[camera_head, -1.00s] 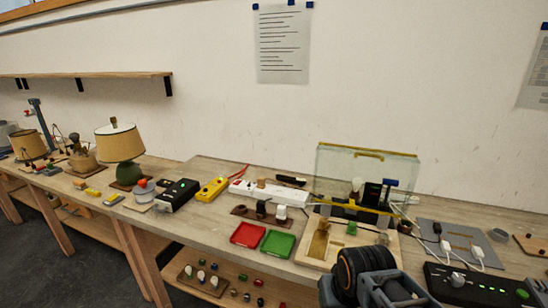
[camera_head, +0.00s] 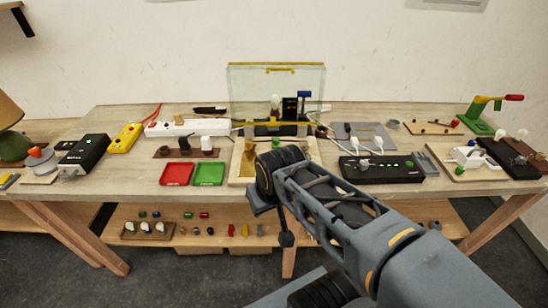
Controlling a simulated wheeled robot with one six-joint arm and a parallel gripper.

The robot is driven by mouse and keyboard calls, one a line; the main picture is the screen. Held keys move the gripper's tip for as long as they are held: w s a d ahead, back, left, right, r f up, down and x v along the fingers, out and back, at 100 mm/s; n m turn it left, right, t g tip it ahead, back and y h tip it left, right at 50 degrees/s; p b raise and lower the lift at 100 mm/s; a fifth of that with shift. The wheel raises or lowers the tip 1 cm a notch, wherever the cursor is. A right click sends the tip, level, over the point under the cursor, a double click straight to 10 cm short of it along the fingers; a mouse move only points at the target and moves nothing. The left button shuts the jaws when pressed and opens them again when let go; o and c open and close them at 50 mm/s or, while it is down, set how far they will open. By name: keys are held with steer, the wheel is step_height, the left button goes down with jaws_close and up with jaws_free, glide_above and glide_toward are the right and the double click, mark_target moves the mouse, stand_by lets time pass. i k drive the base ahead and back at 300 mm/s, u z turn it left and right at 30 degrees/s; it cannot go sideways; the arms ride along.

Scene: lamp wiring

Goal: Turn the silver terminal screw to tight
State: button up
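I cannot make out the silver terminal screw at this size. A pale wooden board (camera_head: 238,171) stands at the front middle of the bench, with a brass-coloured piece (camera_head: 249,154) on it and a clear, yellow-edged panel (camera_head: 250,92) behind it. A bulb and dark and blue parts stand before the panel. My grey arm reaches up from the lower right, and its dark rounded joint covers part of the board. I see no gripper fingers, so I cannot tell their distance from any screw.
A red tray (camera_head: 176,174) and a green tray (camera_head: 209,174) lie left of the board. A black box with lights (camera_head: 380,170) is to its right. A lower shelf (camera_head: 135,220) holds small parts.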

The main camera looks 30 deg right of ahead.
mark_target(304, 146)
steer(key=k, duration=0.5)
steer(key=z, duration=1.6)
steer(key=i, duration=0.9)
steer(key=u, duration=1.75)
